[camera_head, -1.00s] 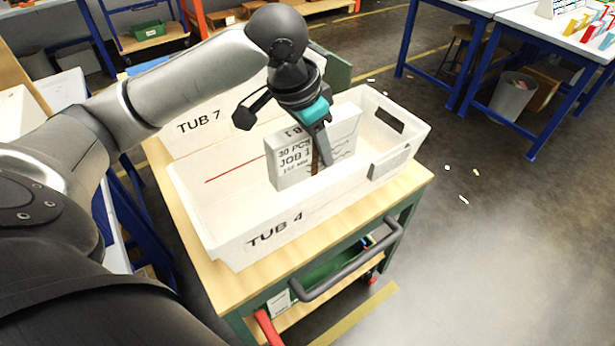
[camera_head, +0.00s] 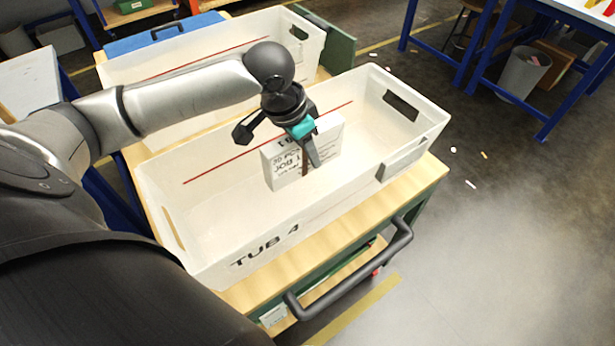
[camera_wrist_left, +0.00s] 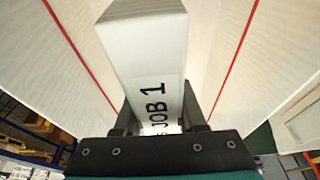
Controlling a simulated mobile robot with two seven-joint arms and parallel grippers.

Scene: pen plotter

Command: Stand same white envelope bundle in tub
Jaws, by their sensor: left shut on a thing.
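The white envelope bundle (camera_head: 283,169) is upright inside the tub marked TUB 4 (camera_head: 215,250), near the middle of its length. Its printed label is partly covered by a finger. My left gripper (camera_head: 308,158) reaches down from above and is shut on the bundle. In the left wrist view the bundle (camera_wrist_left: 150,62) stands between the two fingers, with "JOB 1" on its edge, between tub walls with red lines. Whether its bottom touches the tub floor is hidden. My right gripper is not in view.
TUB 4 stands on a wooden-topped cart (camera_head: 425,185) with a dark handle (camera_head: 350,275). A second white tub (camera_head: 215,50) stands close behind it. The tub's floor is bare on both sides of the bundle. Blue-legged tables (camera_head: 470,50) stand at the right.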

